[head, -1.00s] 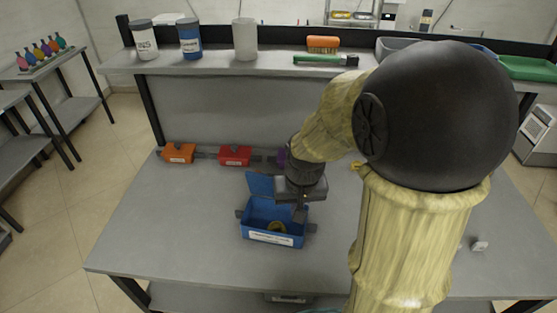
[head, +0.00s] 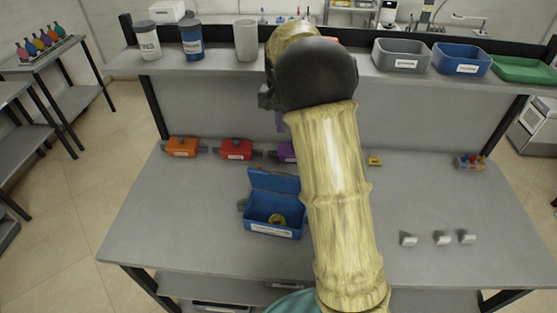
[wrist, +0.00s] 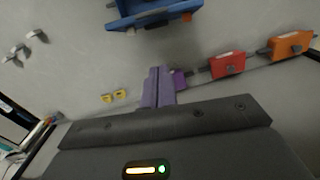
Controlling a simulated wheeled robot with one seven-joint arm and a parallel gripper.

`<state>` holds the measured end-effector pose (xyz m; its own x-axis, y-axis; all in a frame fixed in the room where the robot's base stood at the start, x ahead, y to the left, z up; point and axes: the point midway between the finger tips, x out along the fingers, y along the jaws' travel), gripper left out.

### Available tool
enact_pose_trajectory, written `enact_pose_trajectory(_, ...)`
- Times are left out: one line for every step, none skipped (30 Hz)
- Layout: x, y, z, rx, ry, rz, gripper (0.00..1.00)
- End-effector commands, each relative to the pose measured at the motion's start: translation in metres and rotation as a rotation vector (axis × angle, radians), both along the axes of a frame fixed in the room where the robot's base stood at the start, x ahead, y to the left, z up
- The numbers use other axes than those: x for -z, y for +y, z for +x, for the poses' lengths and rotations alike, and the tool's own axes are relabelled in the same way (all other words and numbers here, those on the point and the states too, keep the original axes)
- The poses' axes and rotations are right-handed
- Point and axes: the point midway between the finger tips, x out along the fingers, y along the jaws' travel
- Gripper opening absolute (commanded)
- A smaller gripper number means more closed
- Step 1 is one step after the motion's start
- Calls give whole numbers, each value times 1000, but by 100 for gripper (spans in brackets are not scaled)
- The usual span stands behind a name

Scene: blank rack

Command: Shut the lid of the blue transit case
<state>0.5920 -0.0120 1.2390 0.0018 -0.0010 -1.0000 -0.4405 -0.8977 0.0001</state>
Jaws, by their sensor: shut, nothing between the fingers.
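The blue transit case (head: 262,232) stands on the bench with its lid (head: 273,181) open, raised at the back edge. A round yellow item (head: 277,220) lies inside. My arm hides a bit of its right side. In the wrist view the case (wrist: 155,18) is cut off by the top edge. My gripper (wrist: 158,72) is shut and empty, its purplish fingers together. In the head view it (head: 280,128) hangs behind the case, above the bench's back, mostly hidden by my arm. It is apart from the lid.
Orange (head: 182,147), red (head: 236,149) and purple (head: 287,152) cases line the bench's back. Several small white pieces (head: 442,239) lie at right, and a small yellow item (head: 375,160) lies behind them. The shelf above holds jars and bins (head: 462,58). The bench left of the blue case is clear.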

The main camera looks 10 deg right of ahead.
Motion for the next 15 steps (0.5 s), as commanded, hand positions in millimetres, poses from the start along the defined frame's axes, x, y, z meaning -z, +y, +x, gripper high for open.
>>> enact_pose_trajectory(0, 0, 0, 0, 0, 0, 0)
enact_pose_trajectory(0, 0, 0, 0, 0, 0, 0)
enact_pose_trajectory(1, 0, 0, 0, 0, 0, 0)
enact_pose_trajectory(2, 0, 0, 0, 1, 0, 0)
enact_pose_trajectory(3, 0, 0, 0, 1, 0, 0)
enact_pose_trajectory(6, 0, 0, 0, 2, 0, 0)
enact_pose_trajectory(8, 0, 0, 0, 2, 0, 0)
enact_pose_trajectory(11, 0, 0, -1, 2, 0, 0)
enact_pose_trajectory(15, 0, -1, -1, 4, 0, 0)
enact_pose_trajectory(19, 0, -1, -1, 4, 0, 0)
enact_pose_trajectory(23, -1, -1, -1, 4, 0, 0)
enact_pose_trajectory(29, -1, -1, -1, 4, 0, 0)
enact_pose_trajectory(34, -1, -1, -1, 6, 0, 0)
enact_pose_trajectory(40, 0, -1, -1, 4, 0, 0)
enact_pose_trajectory(46, 0, -1, 0, 4, 0, 0)
